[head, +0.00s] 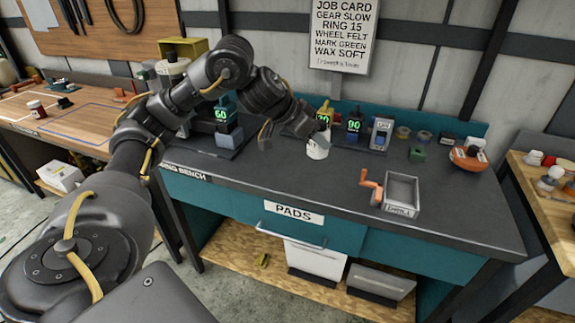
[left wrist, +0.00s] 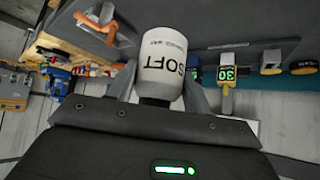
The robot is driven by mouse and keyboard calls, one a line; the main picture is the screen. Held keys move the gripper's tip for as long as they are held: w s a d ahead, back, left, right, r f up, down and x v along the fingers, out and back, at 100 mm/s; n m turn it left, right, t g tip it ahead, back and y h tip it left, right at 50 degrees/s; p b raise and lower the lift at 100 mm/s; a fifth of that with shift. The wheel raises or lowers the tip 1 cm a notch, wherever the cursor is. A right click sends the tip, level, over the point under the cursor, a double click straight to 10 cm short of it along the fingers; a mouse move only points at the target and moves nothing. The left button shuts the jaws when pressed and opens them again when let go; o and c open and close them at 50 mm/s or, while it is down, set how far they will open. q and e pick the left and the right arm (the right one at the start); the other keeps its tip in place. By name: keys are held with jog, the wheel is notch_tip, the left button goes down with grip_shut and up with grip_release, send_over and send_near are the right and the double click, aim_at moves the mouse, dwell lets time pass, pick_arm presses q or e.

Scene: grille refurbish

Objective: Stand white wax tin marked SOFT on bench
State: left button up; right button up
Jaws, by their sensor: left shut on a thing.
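The white wax tin (head: 317,149) is at the back-middle of the dark bench top (head: 300,181). In the left wrist view the tin (left wrist: 165,62) shows black SOFT lettering and a dark end toward my gripper. My left gripper (head: 308,131) reaches down to it from the left. Its fingers (left wrist: 160,88) are shut on the tin's two sides in the left wrist view. The tin looks roughly upright in the head view. I cannot tell whether its base touches the bench. My right gripper is in neither view.
Devices with green displays (head: 354,127) stand behind the tin. An orange-handled crank (head: 371,186) and a metal tray (head: 402,192) lie to its right. An orange-based holder (head: 469,157) is at the far right. The front-middle bench top is clear. A job card (head: 343,35) hangs behind.

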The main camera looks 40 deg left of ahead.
pick_arm(q)
jog(key=a+f, duration=0.4)
jog(key=w+a+f, duration=0.1)
jog(key=a+f, duration=0.3)
jog(key=w+a+f+b, duration=0.1)
jog(key=a+f, duration=0.3)
jog(key=shift+w, duration=0.25)
jog(key=shift+d+f, duration=0.1)
jog(key=shift+f, duration=0.05)
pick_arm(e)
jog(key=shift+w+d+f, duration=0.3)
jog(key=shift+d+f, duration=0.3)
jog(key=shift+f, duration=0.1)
pick_arm(q)
jog(key=shift+f, duration=0.1)
jog(key=o, duration=1)
jog(key=shift+o, duration=0.3)
